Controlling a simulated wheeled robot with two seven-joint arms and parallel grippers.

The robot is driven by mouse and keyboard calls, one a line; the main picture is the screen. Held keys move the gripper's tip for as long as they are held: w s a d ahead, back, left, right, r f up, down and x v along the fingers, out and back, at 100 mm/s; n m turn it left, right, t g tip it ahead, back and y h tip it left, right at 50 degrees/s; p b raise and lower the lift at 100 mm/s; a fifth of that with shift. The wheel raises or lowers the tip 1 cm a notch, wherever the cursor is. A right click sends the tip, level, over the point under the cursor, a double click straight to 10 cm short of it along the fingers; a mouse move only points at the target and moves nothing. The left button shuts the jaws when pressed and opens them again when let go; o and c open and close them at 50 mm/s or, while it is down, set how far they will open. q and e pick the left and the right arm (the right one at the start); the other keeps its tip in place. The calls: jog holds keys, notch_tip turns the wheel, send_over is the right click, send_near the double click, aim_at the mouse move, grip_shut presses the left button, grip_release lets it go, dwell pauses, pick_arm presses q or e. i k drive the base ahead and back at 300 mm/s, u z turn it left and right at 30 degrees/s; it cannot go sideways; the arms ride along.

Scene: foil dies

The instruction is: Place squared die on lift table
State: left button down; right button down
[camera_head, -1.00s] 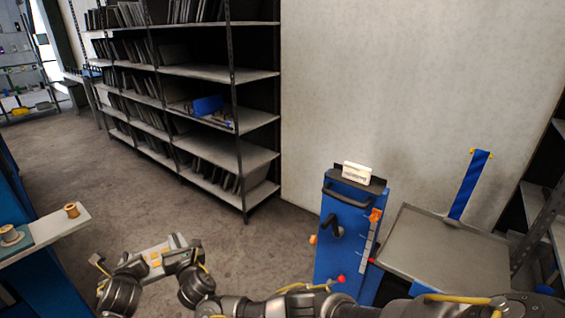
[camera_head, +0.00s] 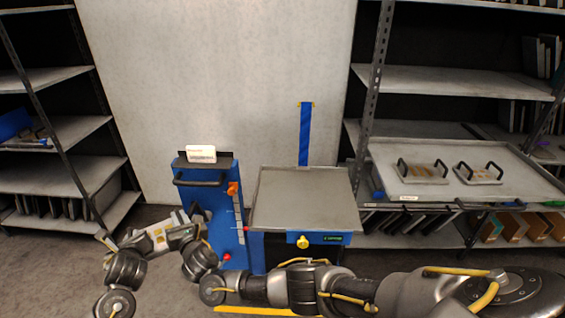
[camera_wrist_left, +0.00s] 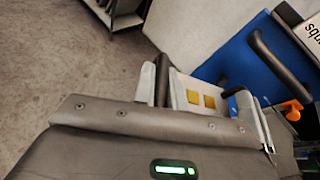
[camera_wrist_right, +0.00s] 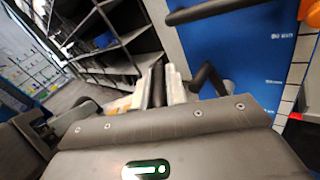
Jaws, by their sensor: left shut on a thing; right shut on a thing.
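The die (camera_head: 158,238) is a small pale grey plate with orange-gold pads, held in the air between my two grippers. Its gold squares show in the left wrist view (camera_wrist_left: 194,98), and part of its pale plate shows in the right wrist view (camera_wrist_right: 175,86). My left gripper (camera_head: 110,241) is shut on its left side, and my right gripper (camera_head: 186,222) is shut on its right side. The jaw contacts are partly hidden. The lift table (camera_head: 305,195) has a bare grey top and a blue front with a yellow knob; it stands to the right of the die.
A blue control column (camera_head: 213,225) with a black handle stands left of the lift table, close behind the die. A shelf tray (camera_head: 520,180) at right holds two other handled dies (camera_head: 422,171). A dark shelf rack stands at left. Floor shows left of the column.

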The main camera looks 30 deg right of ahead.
aim_at(303, 197)
jog(key=z, duration=1.2)
jog(key=i, duration=0.95)
jog(key=z, duration=0.05)
